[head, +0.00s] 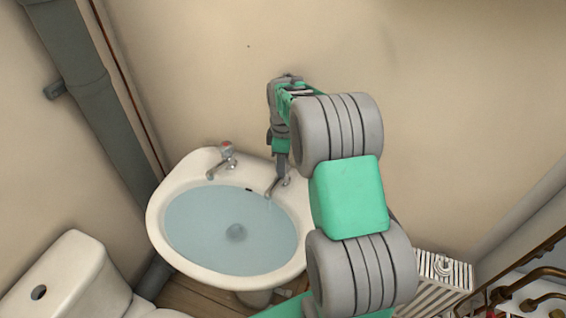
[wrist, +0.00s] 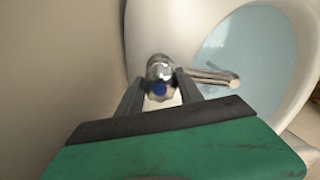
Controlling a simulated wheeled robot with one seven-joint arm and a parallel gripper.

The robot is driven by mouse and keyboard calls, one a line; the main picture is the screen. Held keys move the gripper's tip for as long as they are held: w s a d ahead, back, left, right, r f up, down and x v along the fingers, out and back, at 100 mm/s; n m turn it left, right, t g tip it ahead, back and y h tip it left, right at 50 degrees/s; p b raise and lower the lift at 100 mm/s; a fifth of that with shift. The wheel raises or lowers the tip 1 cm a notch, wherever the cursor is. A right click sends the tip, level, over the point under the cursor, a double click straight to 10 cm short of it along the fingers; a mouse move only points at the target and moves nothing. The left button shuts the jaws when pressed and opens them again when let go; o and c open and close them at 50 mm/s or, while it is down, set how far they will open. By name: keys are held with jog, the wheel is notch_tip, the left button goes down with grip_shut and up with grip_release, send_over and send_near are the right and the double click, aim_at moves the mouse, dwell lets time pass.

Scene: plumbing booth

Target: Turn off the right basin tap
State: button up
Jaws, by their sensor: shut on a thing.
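The right basin tap (head: 274,187) is chrome and stands on the basin's back rim. In the wrist view the tap (wrist: 160,68) shows a blue-marked top, and its spout points right over the water. My gripper (head: 282,172) comes down on it from above. In the wrist view the two dark fingers of my gripper (wrist: 158,88) lie on either side of the tap head, shut on it. The head view hides most of the tap head behind the gripper. A thin stream seems to fall from the spout in the head view.
The white basin (head: 160,222) is filled with water (head: 215,215). The left tap (head: 222,160), with a red-marked top, stands on the same rim. The wall is close behind. A toilet (head: 75,262) stands at lower left and a radiator (head: 447,290) at lower right.

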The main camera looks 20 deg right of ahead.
jog(key=m+b, duration=0.1)
jog(key=m, duration=0.4)
jog(key=shift+m, duration=0.4)
jog(key=m, duration=1)
jog(key=shift+m+b, duration=0.35)
jog(key=shift+m, duration=0.05)
jog(key=m, duration=0.6)
jog(key=o, duration=1.4)
jog(key=shift+a, duration=0.1)
